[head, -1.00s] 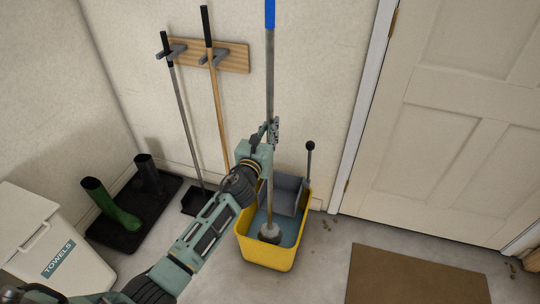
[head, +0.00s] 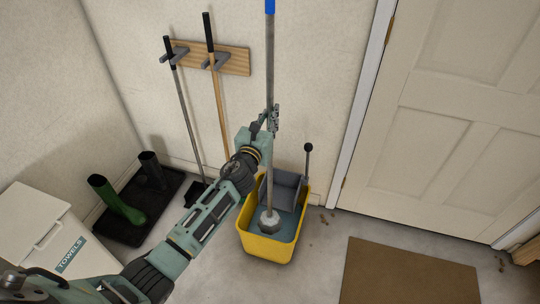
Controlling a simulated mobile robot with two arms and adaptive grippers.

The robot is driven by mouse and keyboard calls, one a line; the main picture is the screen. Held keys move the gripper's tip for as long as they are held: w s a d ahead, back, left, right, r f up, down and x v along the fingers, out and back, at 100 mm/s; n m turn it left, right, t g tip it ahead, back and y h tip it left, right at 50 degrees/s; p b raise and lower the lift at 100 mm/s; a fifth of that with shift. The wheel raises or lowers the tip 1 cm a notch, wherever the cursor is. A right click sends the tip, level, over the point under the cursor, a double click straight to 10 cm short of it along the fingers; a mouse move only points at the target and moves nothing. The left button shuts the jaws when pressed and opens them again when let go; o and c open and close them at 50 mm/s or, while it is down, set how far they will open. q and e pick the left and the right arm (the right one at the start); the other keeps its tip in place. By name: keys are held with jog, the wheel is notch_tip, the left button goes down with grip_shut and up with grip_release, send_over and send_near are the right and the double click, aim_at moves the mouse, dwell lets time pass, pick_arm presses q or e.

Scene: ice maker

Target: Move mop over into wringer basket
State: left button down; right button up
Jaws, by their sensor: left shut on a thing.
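The mop (head: 270,90) stands nearly upright, with a blue grip at the top and a pale grey-white head (head: 269,220) low down. My left gripper (head: 272,122) is shut on the mop's handle at mid-height. The mop head is in or just above the blue-grey water of the yellow bucket (head: 268,249); I cannot tell its exact height. The grey wringer basket (head: 287,188) sits at the back of the bucket, with a black-knobbed lever (head: 307,160) at its right. The mop head is in front of the basket. My right gripper is not in view.
A wall rack (head: 232,61) holds two long-handled tools behind the bucket. Boots stand on a black tray (head: 118,228) at left, near a white towel bin (head: 38,228). A brown mat (head: 410,273) lies at right before a closed door.

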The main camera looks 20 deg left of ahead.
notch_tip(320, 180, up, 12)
jog(key=p, duration=1.1)
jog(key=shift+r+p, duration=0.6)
